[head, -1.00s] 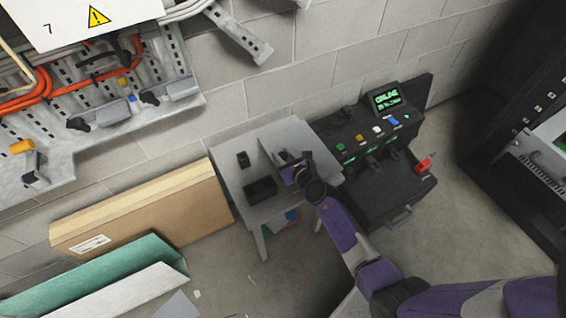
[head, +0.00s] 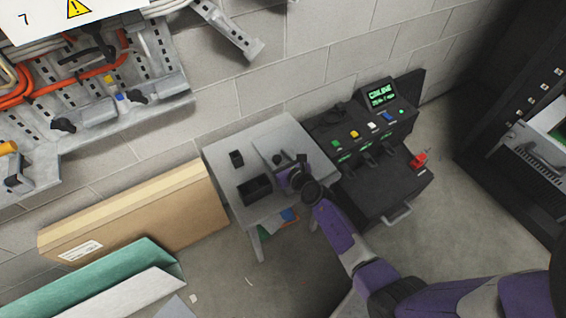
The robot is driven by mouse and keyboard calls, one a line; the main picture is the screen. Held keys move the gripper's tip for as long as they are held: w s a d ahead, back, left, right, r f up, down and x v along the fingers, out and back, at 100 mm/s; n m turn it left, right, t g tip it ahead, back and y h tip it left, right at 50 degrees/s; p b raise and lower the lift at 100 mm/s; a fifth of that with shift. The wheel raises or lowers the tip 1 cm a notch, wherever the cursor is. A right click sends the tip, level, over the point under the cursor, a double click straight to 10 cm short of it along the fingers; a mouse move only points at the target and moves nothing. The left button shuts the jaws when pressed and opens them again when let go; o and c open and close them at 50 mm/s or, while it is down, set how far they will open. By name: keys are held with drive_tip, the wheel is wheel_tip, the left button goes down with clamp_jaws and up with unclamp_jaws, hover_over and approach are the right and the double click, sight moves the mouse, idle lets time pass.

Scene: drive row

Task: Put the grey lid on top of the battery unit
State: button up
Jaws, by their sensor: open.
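A grey plate with a dark knob, which looks like the grey lid (head: 264,149), is at the right part of the small grey table. It blends with the tabletop, so I cannot tell whether it lies flat. A black open-topped box (head: 255,191), possibly the battery unit, stands at the table's front left, uncovered. My gripper (head: 287,172) is over the table, right of the black box and at the lid's near side. It is open; my wrist hides its fingertips and part of the lid, so contact is unclear.
A small black block (head: 236,158) stands at the back left of the grey table (head: 223,147). A black console (head: 350,150) with a lit green screen adjoins its right side. A cardboard box (head: 140,215) leans at the wall to the left. A dark rack stands far right.

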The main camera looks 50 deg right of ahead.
drive_tip(key=p+v, duration=0.2)
drive_tip(key=v, duration=0.9)
drive_tip(key=shift+s+r, duration=0.1)
drive_tip(key=shift+s, duration=0.25)
